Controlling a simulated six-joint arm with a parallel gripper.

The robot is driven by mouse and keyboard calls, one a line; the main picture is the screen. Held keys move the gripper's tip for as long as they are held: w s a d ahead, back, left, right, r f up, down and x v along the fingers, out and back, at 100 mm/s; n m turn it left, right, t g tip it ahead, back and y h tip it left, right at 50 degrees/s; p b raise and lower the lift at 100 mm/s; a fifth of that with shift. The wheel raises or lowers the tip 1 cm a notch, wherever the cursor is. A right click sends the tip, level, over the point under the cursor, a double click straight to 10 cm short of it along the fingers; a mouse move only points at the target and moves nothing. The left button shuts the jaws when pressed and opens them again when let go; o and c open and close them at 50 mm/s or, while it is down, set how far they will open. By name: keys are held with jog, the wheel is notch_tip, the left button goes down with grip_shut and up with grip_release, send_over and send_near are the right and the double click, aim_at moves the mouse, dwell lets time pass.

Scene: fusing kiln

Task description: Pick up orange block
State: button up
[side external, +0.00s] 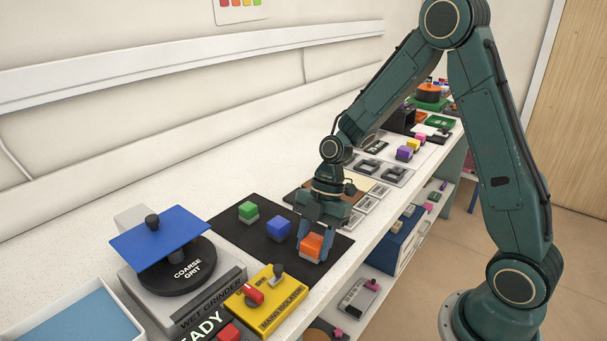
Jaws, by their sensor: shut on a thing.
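The orange block (311,247) is at the front edge side of a black mat (232,236). My gripper (314,246) points down at it, with its blue fingers on either side, shut on the block. The block appears at or very near the mat surface; I cannot tell whether there is a gap beneath it. Its upper faces show between the fingers.
A yellow mains isolator box (268,301) and a wet grinder (170,262) with a blue plate (158,238) stand nearer the camera.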

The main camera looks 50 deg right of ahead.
aim_at(314, 241)
jog(key=shift+r, duration=0.15)
notch_tip(314, 241, up, 20)
dwell(0.8)
dwell(0.4)
